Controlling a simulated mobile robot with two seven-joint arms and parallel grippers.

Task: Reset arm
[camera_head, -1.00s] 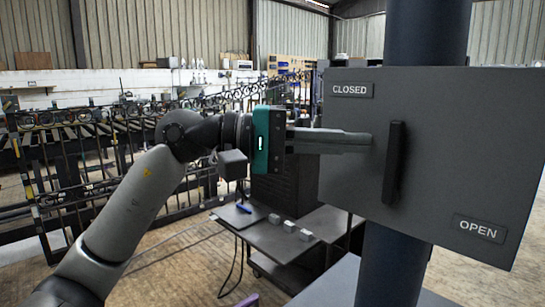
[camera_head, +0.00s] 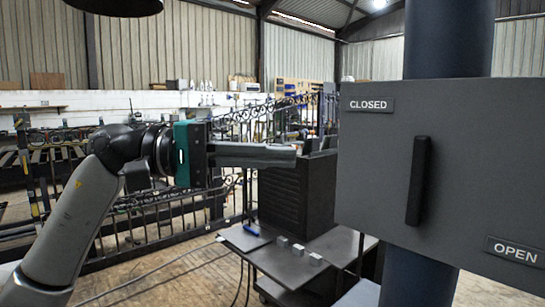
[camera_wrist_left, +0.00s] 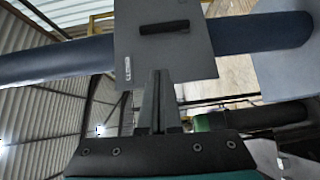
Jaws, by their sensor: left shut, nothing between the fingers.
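A dark grey panel (camera_head: 455,180) stands on a dark post (camera_head: 449,38) at the right of the head view. My right gripper is out of view.
A black cabinet (camera_head: 285,195) stands behind the left gripper. A low dark table (camera_head: 270,258) with several small grey blocks is below it. Ornate metal railings (camera_head: 150,215) run behind the arm. Open air lies between the fingertips and the panel.

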